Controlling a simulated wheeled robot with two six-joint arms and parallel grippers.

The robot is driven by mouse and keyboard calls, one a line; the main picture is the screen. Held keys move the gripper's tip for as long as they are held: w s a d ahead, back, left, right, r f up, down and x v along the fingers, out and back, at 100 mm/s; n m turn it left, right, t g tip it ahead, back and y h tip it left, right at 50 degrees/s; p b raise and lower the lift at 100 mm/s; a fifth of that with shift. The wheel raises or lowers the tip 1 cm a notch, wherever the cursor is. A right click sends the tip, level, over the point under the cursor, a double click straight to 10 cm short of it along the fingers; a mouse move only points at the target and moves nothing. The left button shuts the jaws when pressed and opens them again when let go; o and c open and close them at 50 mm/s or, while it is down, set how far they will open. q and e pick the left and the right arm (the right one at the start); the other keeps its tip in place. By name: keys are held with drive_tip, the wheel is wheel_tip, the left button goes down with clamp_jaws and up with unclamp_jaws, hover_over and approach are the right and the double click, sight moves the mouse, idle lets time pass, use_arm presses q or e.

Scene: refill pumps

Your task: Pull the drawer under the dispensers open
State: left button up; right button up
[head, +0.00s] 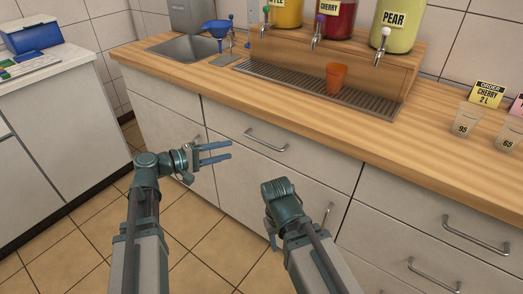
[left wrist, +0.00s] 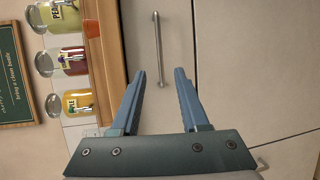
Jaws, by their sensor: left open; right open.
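The drawer (head: 300,170) under the dispensers has a pale front, flush with the cabinet, and a metal bar handle (head: 266,141). My left gripper (head: 230,151) is open and empty, its fingers pointing right toward the drawer front, left of the handle.
The wooden counter (head: 220,95) overhangs the drawers. On it are the dispensers, an orange cup (head: 336,78) on the drip grate, and glasses (head: 466,118) at the right. Other handles (head: 476,234) are on the right drawers. Tiled floor is clear at the left.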

sight(261, 143)
use_arm(q)
drive_tip(key=b+x, duration=0.2)
drive_tip(key=x, duration=1.1)
drive_tip(key=shift+w+d+f, duration=0.1)
drive_tip(key=shift+w+d, duration=0.15)
drive_tip(key=shift+d, duration=0.1)
clamp_jaws()
idle(0.9)
